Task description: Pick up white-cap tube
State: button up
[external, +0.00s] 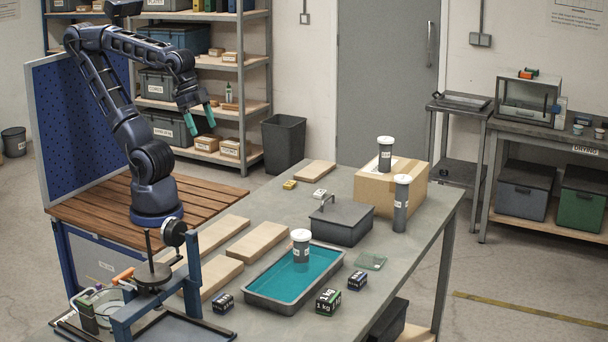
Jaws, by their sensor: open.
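Three dark grey tubes with white caps are in the external view. One tube (385,157) stands upright on a cardboard box (376,191). A second, taller-looking tube (401,208) stands upright on the table beside the box's right front corner. A third tube (301,250) stands upright in a grey tray (256,300) of teal liquid, its lower part seemingly in the liquid. My gripper (200,118) has teal fingertips, is open and empty, and hangs in the air at the upper left, well away from all three tubes.
A dark lidded box with a handle (342,222) stands between the tray and the cardboard box. Wooden blocks (252,238), small weights (328,301) and a glass piece (370,261) lie around the tray. A blue-framed lever stand (153,280) occupies the table's near left end.

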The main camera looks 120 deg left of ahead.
dwell(0.3)
jog(key=w+d+f+n+g+h, duration=0.5)
jog(key=w+d+f+n+h, duration=0.4)
jog(key=w+d+n+h, duration=0.4)
jog(key=n+t, duration=1.2)
jog(key=n, duration=0.1)
send_near(301, 233)
jog(key=shift+f+x, duration=0.2)
jog(key=shift+x, duration=2.25)
jog(key=shift+f+x, duration=0.2)
jog(key=shift+x, duration=2.25)
jog(key=c, duration=1.2)
